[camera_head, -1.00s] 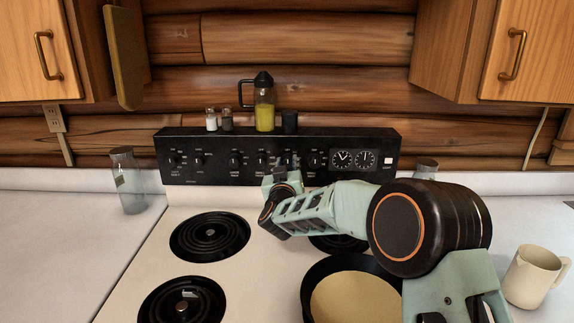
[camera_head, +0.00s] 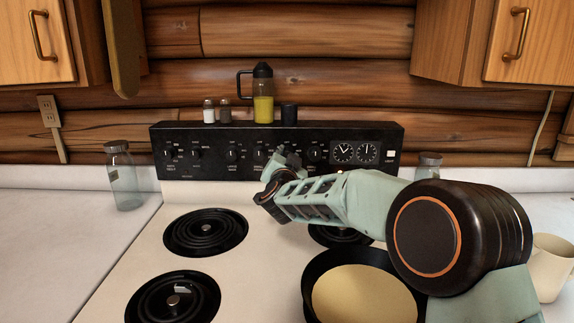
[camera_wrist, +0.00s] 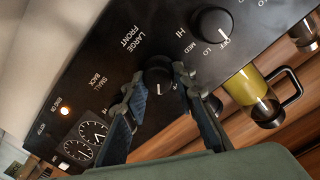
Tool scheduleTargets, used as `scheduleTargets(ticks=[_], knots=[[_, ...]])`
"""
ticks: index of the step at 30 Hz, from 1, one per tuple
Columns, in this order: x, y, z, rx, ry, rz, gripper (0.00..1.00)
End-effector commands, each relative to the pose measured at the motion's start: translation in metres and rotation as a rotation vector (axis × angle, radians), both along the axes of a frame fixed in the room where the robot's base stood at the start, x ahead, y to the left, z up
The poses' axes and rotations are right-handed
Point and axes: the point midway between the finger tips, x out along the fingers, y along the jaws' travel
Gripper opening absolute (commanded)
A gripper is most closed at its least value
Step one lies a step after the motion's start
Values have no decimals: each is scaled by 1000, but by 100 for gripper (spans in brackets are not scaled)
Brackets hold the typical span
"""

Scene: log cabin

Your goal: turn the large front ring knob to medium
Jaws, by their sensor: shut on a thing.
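The large front ring knob (camera_wrist: 158,75) is a round black knob with a white mark, beside the LARGE FRONT label on the black control panel (camera_head: 215,178). My gripper (camera_wrist: 167,85) is shut on this knob, one finger on each side of it. The white mark points downward in the wrist view. In the head view, my gripper (camera_head: 282,163) is at the panel, right of the middle, and hides the knob. The dial marks right around the held knob are hard to read.
A neighbouring knob (camera_wrist: 212,28) has HI, MED, LO and OFF marks. An orange indicator light (camera_wrist: 65,110) glows near the clock dials. A pan (camera_head: 365,295) stands on the front right burner. Shakers (camera_head: 209,111) and a yellow-filled pitcher (camera_head: 263,108) stand on top of the panel.

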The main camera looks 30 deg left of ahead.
Motion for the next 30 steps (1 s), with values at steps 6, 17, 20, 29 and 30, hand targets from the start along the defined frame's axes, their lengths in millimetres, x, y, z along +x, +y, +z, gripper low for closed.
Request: scheduleTargets(ticks=[6,17,20,29,30], knots=[[1,-2,-4,179,97,-1,1],[1,-2,-4,421,231,-1,1],[1,-2,-4,466,256,0,1],[2,-3,-3,540,298,-2,1],[2,-3,-3,543,300,-2,1]])
